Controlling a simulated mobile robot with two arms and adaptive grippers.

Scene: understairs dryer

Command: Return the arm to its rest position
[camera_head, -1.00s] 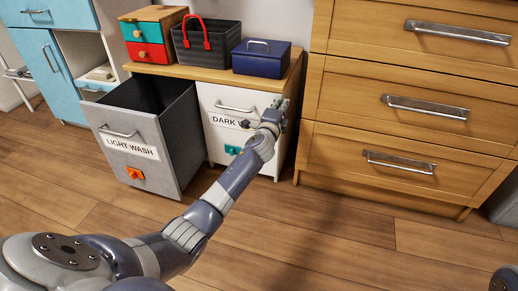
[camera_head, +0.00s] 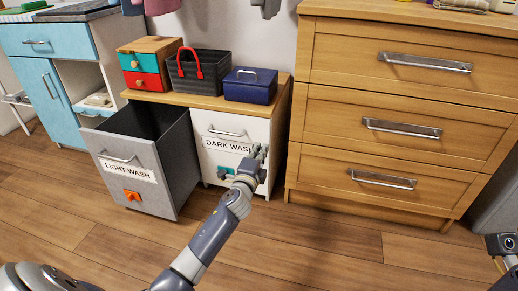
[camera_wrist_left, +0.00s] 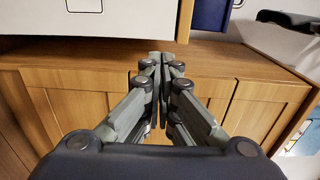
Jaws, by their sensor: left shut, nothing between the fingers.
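My left arm (camera_head: 215,230) reaches forward from the bottom of the head view. Its left gripper (camera_head: 258,153) is in front of the right side of the white DARK WASH drawer front (camera_head: 228,128). Whether it touches the front is not clear. In the left wrist view its fingers (camera_wrist_left: 160,62) are together and hold nothing. Part of my right arm (camera_head: 502,245) shows at the lower right edge; its gripper is not seen.
The grey LIGHT WASH bin (camera_head: 140,175) stands pulled out left of the DARK WASH front. A wide wooden drawer unit (camera_head: 395,105) stands to the right. A black basket (camera_head: 198,72) and a blue box (camera_head: 250,85) sit on the low cabinet. The floor (camera_head: 320,240) in front is clear.

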